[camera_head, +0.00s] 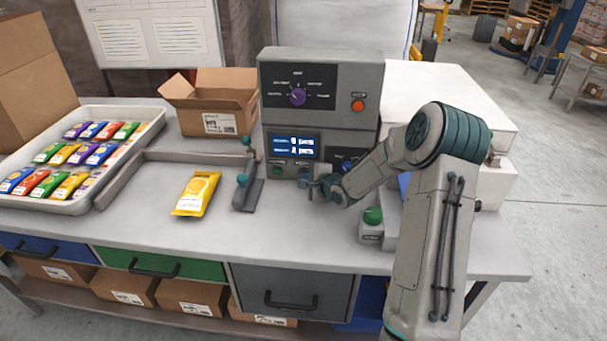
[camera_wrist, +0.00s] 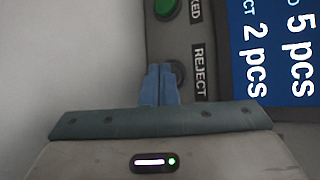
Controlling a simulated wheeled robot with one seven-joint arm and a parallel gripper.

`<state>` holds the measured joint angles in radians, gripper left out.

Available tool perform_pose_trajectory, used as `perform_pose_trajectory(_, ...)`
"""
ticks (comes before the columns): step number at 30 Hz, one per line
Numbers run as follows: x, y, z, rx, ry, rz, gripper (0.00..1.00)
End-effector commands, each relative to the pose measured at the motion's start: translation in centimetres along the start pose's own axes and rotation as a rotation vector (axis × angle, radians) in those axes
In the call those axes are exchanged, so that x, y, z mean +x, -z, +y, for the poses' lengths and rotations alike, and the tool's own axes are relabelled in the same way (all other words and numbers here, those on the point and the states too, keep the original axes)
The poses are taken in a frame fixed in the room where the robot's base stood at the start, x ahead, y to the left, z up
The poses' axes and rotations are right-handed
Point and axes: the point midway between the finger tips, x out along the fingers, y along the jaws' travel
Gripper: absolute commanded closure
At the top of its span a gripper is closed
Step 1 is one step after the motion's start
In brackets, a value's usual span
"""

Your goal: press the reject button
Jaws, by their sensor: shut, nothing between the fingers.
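The reject button is a dark round button (camera_wrist: 177,71) beside the REJECT label (camera_wrist: 200,72) in the wrist view. My gripper (camera_wrist: 160,68) is shut and empty, and its blue fingertips partly cover the button's left side. Whether they touch it I cannot tell. In the head view my gripper (camera_head: 305,176) is at the lower front of the grey weigher console (camera_head: 351,108), below its display (camera_head: 292,146). There the reject button is hidden or too small to make out.
A green button (camera_wrist: 165,8) is close by on the same panel; it also shows in the head view (camera_head: 276,171). A separate green button box (camera_head: 371,217) stands right of the gripper. A yellow packet (camera_head: 197,193) and a tray (camera_head: 72,204) of packets lie left.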

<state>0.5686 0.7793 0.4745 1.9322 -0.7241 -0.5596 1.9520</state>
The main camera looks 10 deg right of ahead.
Motion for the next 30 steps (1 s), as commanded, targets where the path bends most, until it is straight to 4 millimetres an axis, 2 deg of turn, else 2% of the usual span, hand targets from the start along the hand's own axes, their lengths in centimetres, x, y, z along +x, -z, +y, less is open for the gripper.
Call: perform_pose_trajectory(30,-1.1,-0.8,0.8,0.0,0.001,0.0,1.0)
